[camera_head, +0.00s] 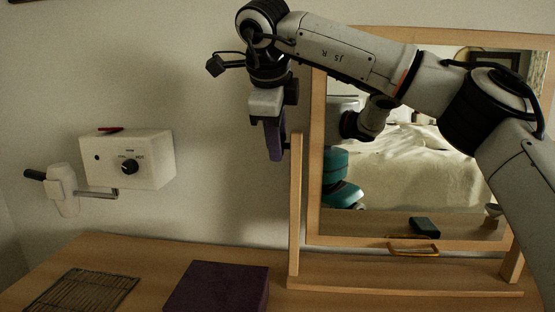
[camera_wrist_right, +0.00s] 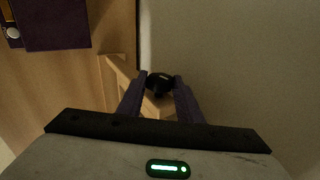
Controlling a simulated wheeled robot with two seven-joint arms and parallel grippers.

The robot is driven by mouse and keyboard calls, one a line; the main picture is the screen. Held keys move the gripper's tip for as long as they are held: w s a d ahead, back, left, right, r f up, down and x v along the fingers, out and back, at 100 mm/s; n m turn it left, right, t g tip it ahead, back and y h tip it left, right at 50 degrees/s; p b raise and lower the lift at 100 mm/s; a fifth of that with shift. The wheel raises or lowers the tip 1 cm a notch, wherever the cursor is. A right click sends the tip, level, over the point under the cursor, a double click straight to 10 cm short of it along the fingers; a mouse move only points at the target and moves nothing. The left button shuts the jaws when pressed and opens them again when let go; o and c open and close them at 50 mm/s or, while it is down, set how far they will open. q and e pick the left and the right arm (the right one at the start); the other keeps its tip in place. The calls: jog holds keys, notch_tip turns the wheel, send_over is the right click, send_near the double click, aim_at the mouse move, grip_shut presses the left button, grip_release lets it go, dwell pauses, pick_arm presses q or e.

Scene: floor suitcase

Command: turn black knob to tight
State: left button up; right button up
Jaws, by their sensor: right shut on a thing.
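A wooden stand (camera_head: 295,215) holds a tilted framed mirror (camera_head: 420,170) on the right. My right gripper (camera_head: 275,152) reaches down beside the top of the stand's left post, its dark purple fingers at the post. In the right wrist view a black knob (camera_wrist_right: 159,82) lies between the fingertips of my right gripper (camera_wrist_right: 160,92), which is shut on it. The wooden post is just behind the knob. The knob is hidden by the fingers in the head view. Another black knob (camera_head: 130,167) sits on the front of a white wall box. My left gripper is not in view.
The white wall box (camera_head: 155,160) has a red item (camera_head: 110,129) on top and a handle-shaped device (camera_head: 62,190) at its side. A purple box (camera_head: 218,287) and a wire rack (camera_head: 82,290) lie on the wooden table (camera_head: 150,262).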

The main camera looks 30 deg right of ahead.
jog(key=shift+s+a+f+t+h+b, duration=0.1)
jog(key=shift+f+t+h+b, duration=0.3)
jog(key=shift+b, duration=1)
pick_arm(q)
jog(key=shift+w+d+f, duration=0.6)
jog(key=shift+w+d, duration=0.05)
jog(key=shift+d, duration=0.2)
pick_arm(e)
jog(key=shift+r+t+h, duration=0.2)
jog(key=shift+t+h, duration=0.1)
jog(key=shift+t, duration=0.1)
jog(key=o, duration=1)
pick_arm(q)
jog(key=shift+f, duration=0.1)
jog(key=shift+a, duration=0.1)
pick_arm(e)
jog(key=v, duration=1)
jog(key=shift+s+a+r, duration=0.1)
jog(key=shift+s+a, duration=0.05)
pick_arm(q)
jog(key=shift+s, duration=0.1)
